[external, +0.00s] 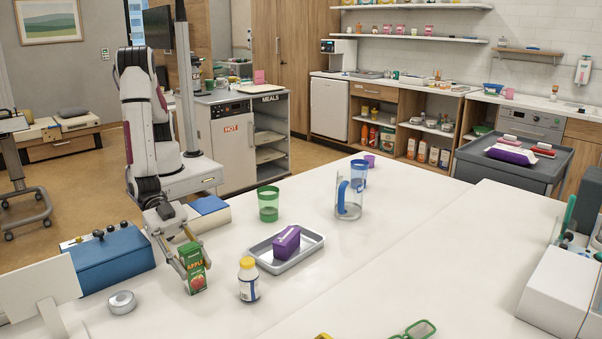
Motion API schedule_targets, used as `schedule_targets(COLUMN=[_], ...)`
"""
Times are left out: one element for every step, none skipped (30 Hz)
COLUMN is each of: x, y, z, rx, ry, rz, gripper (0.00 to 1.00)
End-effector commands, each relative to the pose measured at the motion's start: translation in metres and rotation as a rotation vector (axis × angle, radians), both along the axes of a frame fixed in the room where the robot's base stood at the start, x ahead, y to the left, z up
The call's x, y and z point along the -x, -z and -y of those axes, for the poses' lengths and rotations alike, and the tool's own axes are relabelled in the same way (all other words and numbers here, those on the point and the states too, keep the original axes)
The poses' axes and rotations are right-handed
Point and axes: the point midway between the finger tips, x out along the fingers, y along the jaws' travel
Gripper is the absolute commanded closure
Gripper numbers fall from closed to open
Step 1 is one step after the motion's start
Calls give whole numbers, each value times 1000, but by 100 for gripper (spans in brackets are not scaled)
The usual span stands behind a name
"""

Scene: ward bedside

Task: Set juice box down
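A green juice box (195,276) with "APPLE" lettering and a red apple picture stands nearly upright at the left front of the white table (335,295). My gripper (189,263) reaches down to it from behind, with its fingers at the upper part of the box, and looks shut on it. The box's base is at or just above the tabletop; I cannot tell which. The fingers partly hide its left side. A grey tray (262,257) to its right holds a purple box (287,241).
A white bottle with a yellow cap (249,283) stands close to the right of the juice box. A round metal tin (122,302) and a blue case (108,261) are to the left. A green cup (268,205) and clear pitcher (349,200) stand behind the tray. The table's right middle is clear.

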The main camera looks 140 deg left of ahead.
Motion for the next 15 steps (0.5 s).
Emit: schedule_targets(x=[0,0,0,0,0,0,0,0,0,0,0,0,0,0,0], y=[0,0,0,0,0,0,0,0,0,0,0,-1,-1,-1,-2], z=[0,0,0,0,0,0,0,0,0,0,0,0,0,0,0], rx=[0,0,0,0,0,0,0,0,0,0,0,0,0,0,1], ry=[0,0,0,0,0,0,0,0,0,0,0,0,0,0,0], rz=[0,0,0,0,0,0,-1,-1,-1,-1,-1,0,0,0,0], gripper=[52,51,51,51,51,51,51,51,51,51,51,51,51,51,51])
